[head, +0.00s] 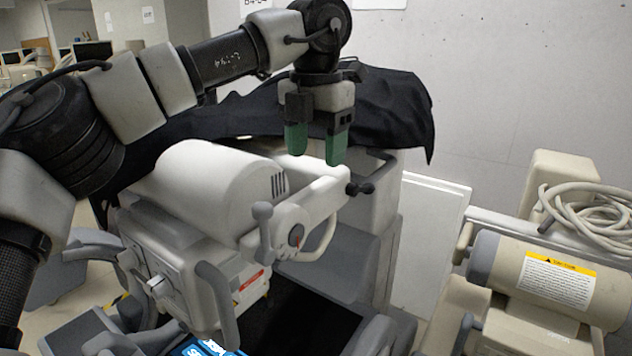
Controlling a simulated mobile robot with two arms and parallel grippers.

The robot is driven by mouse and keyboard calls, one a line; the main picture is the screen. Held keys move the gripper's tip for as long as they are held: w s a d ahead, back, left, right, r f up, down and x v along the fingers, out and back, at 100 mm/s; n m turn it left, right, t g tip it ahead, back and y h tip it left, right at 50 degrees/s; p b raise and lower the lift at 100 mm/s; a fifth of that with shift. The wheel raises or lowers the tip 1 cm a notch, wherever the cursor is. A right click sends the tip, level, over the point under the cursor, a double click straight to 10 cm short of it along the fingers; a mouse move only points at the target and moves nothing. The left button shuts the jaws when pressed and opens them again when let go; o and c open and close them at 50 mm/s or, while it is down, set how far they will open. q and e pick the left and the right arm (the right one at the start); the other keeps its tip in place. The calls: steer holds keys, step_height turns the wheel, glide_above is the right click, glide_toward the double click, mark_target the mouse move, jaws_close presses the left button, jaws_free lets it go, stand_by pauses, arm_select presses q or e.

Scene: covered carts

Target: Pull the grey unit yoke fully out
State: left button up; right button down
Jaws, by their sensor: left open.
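The grey unit (190,250) stands in the middle of the head view, with a thick, light cylindrical housing (215,190) on top. Its pale yoke arm (318,192) runs from a round joint up and right to a dark knob (360,188). My left gripper (316,146) points down above the yoke with two green fingers spread apart. The fingers look empty, and the tips appear just above or behind the yoke; I cannot tell whether they touch it. My right gripper is not in view.
A black cover (395,105) drapes over equipment behind the unit. A beige unit (545,280) with a warning label and coiled cable (585,215) stands at the right. A grey lever (218,300) hangs at the unit's front. A plain wall (500,90) closes the back.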

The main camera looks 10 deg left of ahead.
mark_target(315, 185)
arm_select(q)
step_height(315, 185, down, 3)
steer(key=shift+w+a+f+p, duration=0.1)
steer(key=shift+a+f+p, duration=0.1)
steer(key=shift+p, duration=0.35)
steer(key=f, duration=0.1)
steer(key=w+f+p, duration=0.1)
steer(key=f, duration=0.1)
steer(key=shift+f, duration=0.35)
steer(key=shift+s+d, duration=0.1)
steer(key=shift+s, duration=0.15)
steer(key=shift+c, duration=1)
steer(key=shift+w, duration=0.1)
steer(key=c, duration=0.5)
jaws_close()
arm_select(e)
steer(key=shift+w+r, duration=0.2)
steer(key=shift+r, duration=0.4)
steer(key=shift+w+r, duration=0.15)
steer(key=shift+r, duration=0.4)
